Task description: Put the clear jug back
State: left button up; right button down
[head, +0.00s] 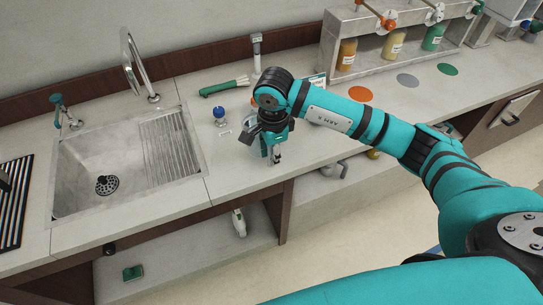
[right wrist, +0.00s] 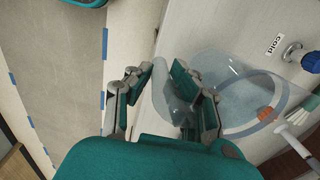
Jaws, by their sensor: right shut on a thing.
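The clear jug (head: 250,139) is at the counter's front part, right of the sink, in the head view. It is see-through and partly hidden behind my right gripper (head: 276,156). In the right wrist view the jug (right wrist: 238,92) shows its round rim and a clear piece, which looks like its handle, between the fingers. My right gripper (right wrist: 163,90) is shut on that part from the jug's near side. I cannot tell whether the jug's base touches the counter. My left gripper is not in view.
A sink (head: 105,165) with a tall tap lies left. A blue-knobbed cold valve (head: 219,113) and a green-handled brush (head: 224,87) lie behind the jug. Orange (head: 360,94), grey (head: 408,80) and green (head: 447,69) discs lie right, before a rack of bottles (head: 393,44). An open shelf is below.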

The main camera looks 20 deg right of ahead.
notch_tip(320, 180, down, 3)
jog(key=shift+w+f+p, duration=0.15)
jog(key=shift+p, duration=0.7)
jog(key=shift+f, duration=0.1)
jog(key=c, duration=1.7)
grip_release()
jog(key=shift+f, duration=0.15)
jog(key=o, duration=0.5)
